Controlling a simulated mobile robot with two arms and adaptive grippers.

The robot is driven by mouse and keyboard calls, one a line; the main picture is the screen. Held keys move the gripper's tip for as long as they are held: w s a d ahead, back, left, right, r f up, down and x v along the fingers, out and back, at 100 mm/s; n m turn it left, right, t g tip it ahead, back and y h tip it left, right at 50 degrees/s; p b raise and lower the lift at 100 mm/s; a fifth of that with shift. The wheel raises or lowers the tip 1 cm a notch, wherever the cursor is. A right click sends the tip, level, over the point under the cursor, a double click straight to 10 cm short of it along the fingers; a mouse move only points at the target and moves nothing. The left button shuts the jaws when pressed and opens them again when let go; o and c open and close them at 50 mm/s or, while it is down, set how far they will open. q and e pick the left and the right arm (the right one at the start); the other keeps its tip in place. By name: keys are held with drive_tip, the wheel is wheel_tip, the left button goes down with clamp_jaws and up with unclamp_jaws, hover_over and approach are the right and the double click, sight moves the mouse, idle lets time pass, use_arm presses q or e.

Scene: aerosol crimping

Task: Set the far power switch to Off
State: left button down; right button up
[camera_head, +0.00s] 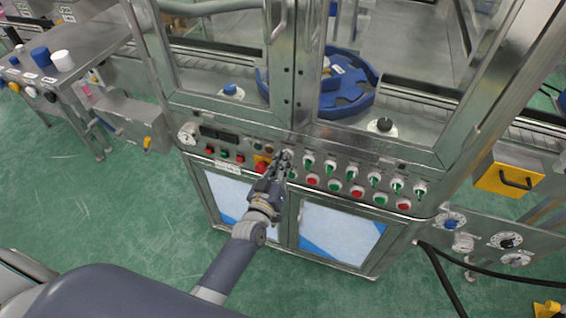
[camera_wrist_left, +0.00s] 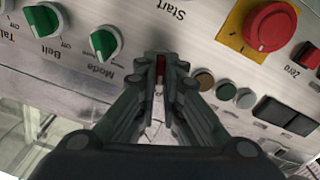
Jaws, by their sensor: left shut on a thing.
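My left gripper (camera_head: 284,156) reaches up to the upper row of the machine's control panel (camera_head: 228,142). In the left wrist view the gripper (camera_wrist_left: 160,66) has its fingers shut on a narrow part, with a dark red strip (camera_wrist_left: 160,72) showing between the tips. This part sits in the row of switches, between the green Mode knob (camera_wrist_left: 105,42) and a small brown round lamp (camera_wrist_left: 204,80). The fingers hide most of it and its label, so I cannot read its setting. My right gripper is not in view.
A red emergency stop button (camera_wrist_left: 268,26) on a yellow plate is near the gripper. More green knobs (camera_head: 330,167) and red and green buttons (camera_head: 357,191) line the panel to the right. Glass doors stand above the panel, with a blue turntable (camera_head: 340,100) behind them.

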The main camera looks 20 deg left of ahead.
use_arm(q)
drive_tip(key=shift+n, duration=1)
drive_tip(key=c, duration=1.7)
unclamp_jaws()
drive_tip(key=s, duration=1.2)
drive_tip(key=shift+a, duration=0.25)
